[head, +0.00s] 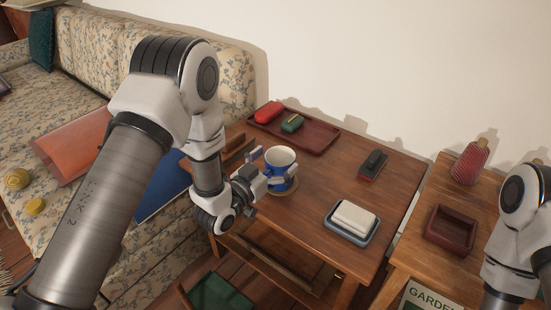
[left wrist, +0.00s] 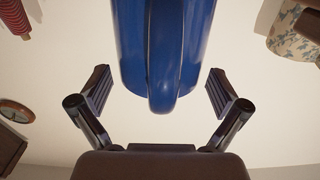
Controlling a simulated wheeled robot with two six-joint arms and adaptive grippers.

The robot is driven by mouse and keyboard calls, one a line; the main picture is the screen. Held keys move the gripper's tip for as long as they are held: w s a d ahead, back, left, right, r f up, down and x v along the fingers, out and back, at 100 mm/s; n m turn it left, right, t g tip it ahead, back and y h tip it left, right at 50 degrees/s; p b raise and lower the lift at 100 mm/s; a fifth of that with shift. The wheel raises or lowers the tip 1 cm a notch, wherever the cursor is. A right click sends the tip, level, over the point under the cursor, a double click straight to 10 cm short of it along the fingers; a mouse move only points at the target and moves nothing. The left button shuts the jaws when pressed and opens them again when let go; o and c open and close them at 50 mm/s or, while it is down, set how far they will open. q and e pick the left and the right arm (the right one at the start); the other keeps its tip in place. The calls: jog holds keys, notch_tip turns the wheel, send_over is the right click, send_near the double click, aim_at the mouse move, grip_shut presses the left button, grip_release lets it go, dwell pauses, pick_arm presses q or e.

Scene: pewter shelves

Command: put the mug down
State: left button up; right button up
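The blue mug (head: 280,170), white inside, is upright over a round brown coaster (head: 291,191) on the wooden table and appears to stand on it. My left gripper (head: 267,169) is at the mug's near left side, its fingers spread. In the left wrist view the mug (left wrist: 165,50) has its handle towards the gripper, and the gripper (left wrist: 159,88) has a visible gap between each finger and the mug. The mug's base is partly hidden in the head view. My right arm shows at the right edge, but its gripper is out of view.
A dark red tray (head: 322,139) with a red case (head: 268,112) and a green item (head: 292,123) lies at the back. A dark block (head: 373,164) and a blue-grey dish (head: 338,229) with a white bar (head: 354,217) stand to the right. A sofa (head: 110,50) is left.

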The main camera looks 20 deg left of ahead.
pick_arm(q)
jog(key=shift+s+f, duration=0.1)
jog(key=shift+f, duration=0.3)
jog(key=shift+r+p, duration=0.35)
jog(key=shift+p, duration=0.05)
jog(key=shift+a, duration=0.1)
jog(key=p+v, duration=0.2)
jog(key=v, duration=0.9)
jog(key=s+f+g+y, duration=0.1)
jog(key=s+f+g, duration=0.15)
jog(key=f, duration=0.35)
jog(key=s+f+g+y, duration=0.1)
jog(key=s+f+g, duration=0.1)
jog(key=f+g, duration=0.3)
jog(key=s+a+f+n+g+y, duration=0.1)
jog(key=s+f+g, duration=0.4)
jog(key=s, duration=0.5)
jog(key=s+a+f+n+g+y, duration=0.2)
jog(key=s+f+n+g+y, duration=0.1)
jog(key=s+f, duration=0.5)
jog(key=shift+s+a+f+g, duration=0.3)
jog(key=shift+s+g, duration=0.55)
jog(key=shift+s, duration=0.15)
